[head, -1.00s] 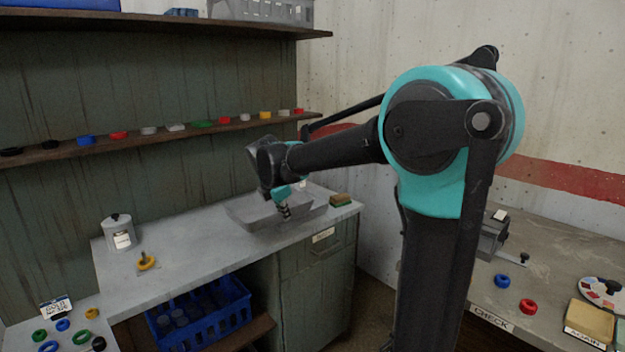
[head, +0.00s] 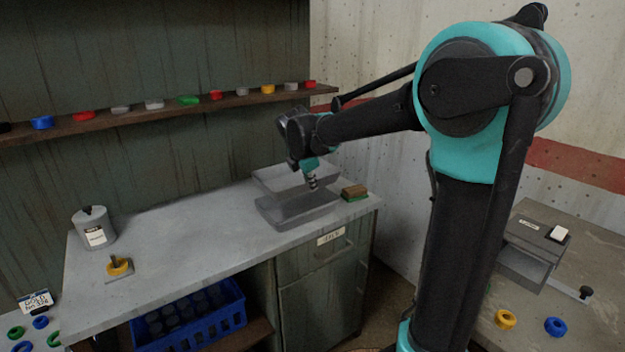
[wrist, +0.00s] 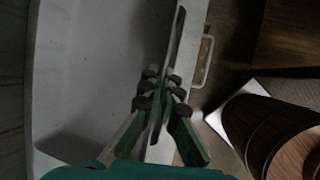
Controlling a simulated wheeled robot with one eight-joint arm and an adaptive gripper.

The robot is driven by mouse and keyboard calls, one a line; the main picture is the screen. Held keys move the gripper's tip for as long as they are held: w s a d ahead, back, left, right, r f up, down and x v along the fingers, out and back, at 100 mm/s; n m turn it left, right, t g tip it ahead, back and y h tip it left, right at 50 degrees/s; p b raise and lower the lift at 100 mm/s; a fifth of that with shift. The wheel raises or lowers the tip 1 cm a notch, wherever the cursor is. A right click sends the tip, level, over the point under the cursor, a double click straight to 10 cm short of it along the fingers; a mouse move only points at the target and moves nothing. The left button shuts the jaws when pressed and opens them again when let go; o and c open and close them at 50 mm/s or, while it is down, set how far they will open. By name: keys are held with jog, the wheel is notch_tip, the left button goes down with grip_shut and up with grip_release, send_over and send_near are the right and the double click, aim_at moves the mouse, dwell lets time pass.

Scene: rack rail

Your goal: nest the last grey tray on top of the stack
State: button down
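A grey tray (head: 280,178) is held above the counter at the back right in the head view. Below it sits the grey tray stack (head: 298,209) on the counter; a gap seems to show between them at the front. How many trays are in the stack cannot be told. My gripper (head: 312,184) is at the held tray's front right side. In the wrist view my gripper (wrist: 160,92) has its fingers closed on either side of the tray's wall, and the pale inside of the held tray (wrist: 90,75) fills the left.
A brown and green block (head: 354,192) lies just right of the stack. A lidded canister (head: 93,228) and a yellow ring on a post (head: 118,266) stand on the counter's left. The counter's middle (head: 190,235) is clear. A shelf (head: 200,105) with small coloured parts runs behind.

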send_over(312, 210)
jog(key=shift+w+a+f, duration=0.1)
jog(key=shift+w+f, duration=0.05)
jog(key=shift+f, duration=1.9)
jog(key=shift+f, duration=1.05)
jog(key=c, duration=1.6)
grip_release()
jog(key=shift+c, duration=0.2)
jog(key=shift+c, duration=0.8)
jog(key=shift+r, duration=0.1)
jog(key=d+v, duration=0.1)
jog(key=v, duration=0.5)
jog(key=shift+w+a+r, duration=0.2)
jog(key=shift+a+r, duration=0.15)
jog(key=shift+r, duration=0.15)
